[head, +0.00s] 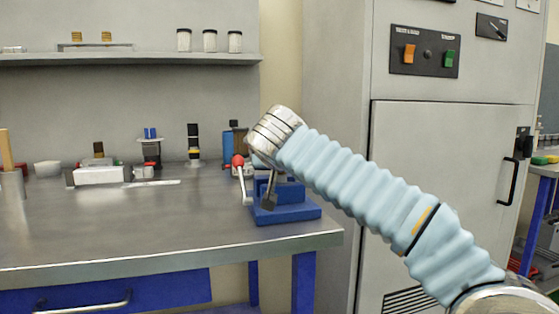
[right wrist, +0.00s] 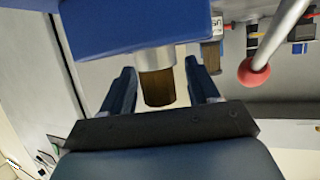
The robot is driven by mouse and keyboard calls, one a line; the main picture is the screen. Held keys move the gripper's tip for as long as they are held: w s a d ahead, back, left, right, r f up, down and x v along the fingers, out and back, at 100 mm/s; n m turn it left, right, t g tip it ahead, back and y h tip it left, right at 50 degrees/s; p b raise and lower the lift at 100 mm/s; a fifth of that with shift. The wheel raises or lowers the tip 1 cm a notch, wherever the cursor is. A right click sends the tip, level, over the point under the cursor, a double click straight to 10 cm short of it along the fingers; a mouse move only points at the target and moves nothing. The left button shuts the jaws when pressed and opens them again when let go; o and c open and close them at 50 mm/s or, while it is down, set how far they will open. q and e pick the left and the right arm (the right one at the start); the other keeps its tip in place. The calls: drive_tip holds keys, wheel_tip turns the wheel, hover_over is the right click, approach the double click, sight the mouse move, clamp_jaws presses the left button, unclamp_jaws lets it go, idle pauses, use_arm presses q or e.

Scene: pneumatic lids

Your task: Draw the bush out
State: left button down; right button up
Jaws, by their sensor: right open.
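A blue bench device (head: 288,212) with a red-knobbed lever (head: 239,162) stands at the bench's right end. In the right wrist view its blue body (right wrist: 130,22) fills the top, and the red knob (right wrist: 254,74) is at the right. A dark brown bush (right wrist: 157,88) sticks out of a silver collar (right wrist: 155,58) on that body. My right gripper (right wrist: 160,75) is open, one finger on each side of the bush, with visible gaps. In the head view my right gripper (head: 268,198) is at the device, partly hiding it; the bush cannot be made out there. My left gripper is not in view.
The grey bench (head: 120,225) has clear room at its front middle. A white fixture (head: 100,175), a small bowl (head: 48,168) and other small fixtures stand along its back. A tall grey cabinet (head: 440,150) is at the right; a shelf (head: 130,58) with jars runs above.

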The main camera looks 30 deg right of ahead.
drive_tip(key=c, duration=1)
drive_tip(key=shift+r+p, duration=1.45)
drive_tip(key=shift+r, duration=0.15)
wheel_tip(320, 180, up, 5)
drive_tip(key=p, duration=0.4)
